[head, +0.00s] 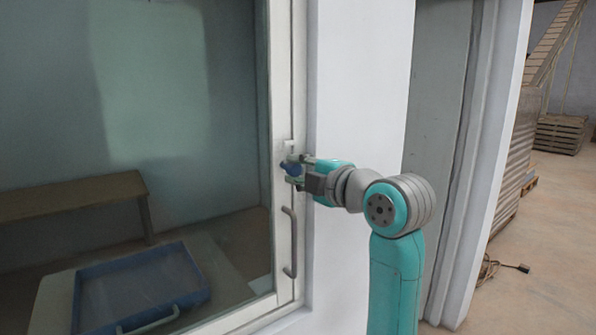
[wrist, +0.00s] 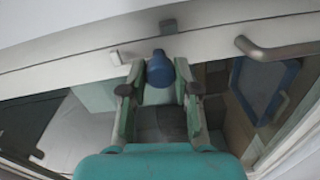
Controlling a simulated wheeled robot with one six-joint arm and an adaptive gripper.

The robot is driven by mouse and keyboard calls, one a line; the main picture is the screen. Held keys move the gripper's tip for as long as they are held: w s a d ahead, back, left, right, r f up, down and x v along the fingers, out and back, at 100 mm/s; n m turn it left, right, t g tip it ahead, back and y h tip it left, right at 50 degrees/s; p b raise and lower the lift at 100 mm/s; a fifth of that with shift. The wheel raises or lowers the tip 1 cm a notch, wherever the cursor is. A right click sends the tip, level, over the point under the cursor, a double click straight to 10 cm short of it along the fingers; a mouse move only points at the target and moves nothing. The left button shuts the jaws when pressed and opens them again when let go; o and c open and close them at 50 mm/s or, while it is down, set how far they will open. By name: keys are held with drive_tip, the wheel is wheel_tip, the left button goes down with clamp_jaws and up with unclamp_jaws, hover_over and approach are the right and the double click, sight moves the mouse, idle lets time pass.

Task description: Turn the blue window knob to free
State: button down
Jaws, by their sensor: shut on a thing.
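The blue window knob (head: 291,168) sits on the white frame upright of the window, above the bar handle. In the wrist view the blue knob (wrist: 160,69) is between the fingertips, near the top of the jaws. My gripper (head: 294,170) reaches it from the right in the head view, its fingers on either side of the knob. In the wrist view my gripper (wrist: 159,88) is shut on the knob. The fingers partly hide the knob in the head view, and I cannot tell which way it is turned.
A grey bar handle (head: 289,243) is just below the knob on the frame. Behind the glass are a blue tray (head: 92,292) on a table and a wooden bench (head: 70,197). A white wall (head: 360,90) stands right of the window. A cable lies on the floor at right.

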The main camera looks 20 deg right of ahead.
drive_tip(key=c, duration=0.8)
unclamp_jaws()
drive_tip(key=shift+c, duration=0.2)
drive_tip(key=shift+s, duration=0.1)
drive_tip(key=v, duration=1.2)
drive_tip(key=shift+f, duration=0.2)
